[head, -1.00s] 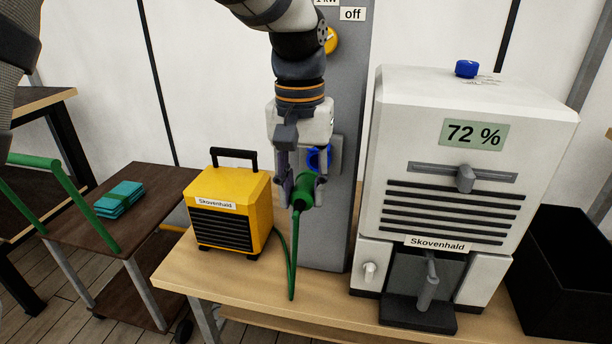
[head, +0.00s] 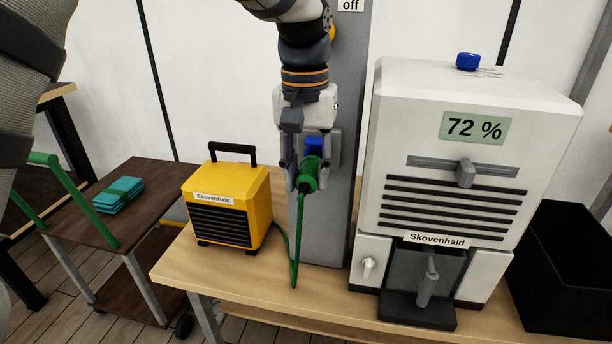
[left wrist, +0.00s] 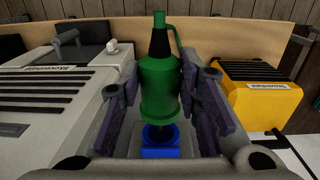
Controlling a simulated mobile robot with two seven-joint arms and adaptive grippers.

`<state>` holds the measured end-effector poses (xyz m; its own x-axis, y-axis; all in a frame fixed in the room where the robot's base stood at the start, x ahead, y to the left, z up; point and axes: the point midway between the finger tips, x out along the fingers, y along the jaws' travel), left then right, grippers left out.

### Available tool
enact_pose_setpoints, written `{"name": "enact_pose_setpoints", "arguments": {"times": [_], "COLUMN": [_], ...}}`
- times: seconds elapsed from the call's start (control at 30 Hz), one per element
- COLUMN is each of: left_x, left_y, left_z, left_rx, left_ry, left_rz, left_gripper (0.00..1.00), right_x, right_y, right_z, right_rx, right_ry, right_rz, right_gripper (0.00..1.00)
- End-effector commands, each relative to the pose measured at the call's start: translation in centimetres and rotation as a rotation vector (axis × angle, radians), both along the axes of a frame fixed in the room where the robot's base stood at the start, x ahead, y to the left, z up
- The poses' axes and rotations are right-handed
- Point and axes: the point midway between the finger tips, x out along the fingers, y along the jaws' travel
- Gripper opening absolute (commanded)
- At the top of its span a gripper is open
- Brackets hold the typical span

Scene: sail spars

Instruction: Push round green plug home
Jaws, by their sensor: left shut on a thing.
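The round green plug (head: 309,178) is held by my left gripper (head: 305,182) in front of the grey post. My left gripper is shut on the plug's body; the plug also fills the middle of the left wrist view (left wrist: 159,88). A blue socket (head: 313,143) on the post lies just behind the plug and is partly hidden by it. In the left wrist view the blue socket (left wrist: 160,152) lines up with the plug's front end, with a short dark part between them. A green cable hangs from the plug. My right gripper is not in view.
A yellow heater (head: 228,205) stands left of the post on the wooden table (head: 235,275). A white machine (head: 466,150) reading 72 % stands close on the right. A dark trolley (head: 85,205) with teal cloths (head: 119,195) is at the left, a black bin (head: 570,260) at the right.

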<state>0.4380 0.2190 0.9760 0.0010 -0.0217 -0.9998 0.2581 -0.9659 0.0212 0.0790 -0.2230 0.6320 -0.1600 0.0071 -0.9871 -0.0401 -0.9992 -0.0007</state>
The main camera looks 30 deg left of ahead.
Motion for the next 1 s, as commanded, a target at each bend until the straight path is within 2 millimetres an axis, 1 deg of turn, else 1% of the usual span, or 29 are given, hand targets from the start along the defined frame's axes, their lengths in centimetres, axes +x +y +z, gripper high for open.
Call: {"name": "enact_pose_setpoints", "arguments": {"times": [0.1, 0.43, 0.63, 1.0], "left_x": [0.30, 0.26, 0.22, 0.23], "left_y": [0.09, 0.07, 0.13, 0.14], "left_z": [0.01, 0.13, 0.34, 0.09], "left_rx": [0.000, 0.000, 0.000, 0.001], "left_ry": [-0.001, -0.002, -0.006, -0.002], "left_rz": [0.000, -0.001, -0.001, -0.001], "left_gripper": [0.02, 0.02, 0.02, 0.02], "right_x": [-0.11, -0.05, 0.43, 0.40], "right_y": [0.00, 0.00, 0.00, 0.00], "right_z": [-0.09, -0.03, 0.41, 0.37], "right_rx": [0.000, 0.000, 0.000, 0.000], "right_ry": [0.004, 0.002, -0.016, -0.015], "right_rz": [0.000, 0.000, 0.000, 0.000], "right_gripper": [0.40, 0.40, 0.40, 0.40]}}
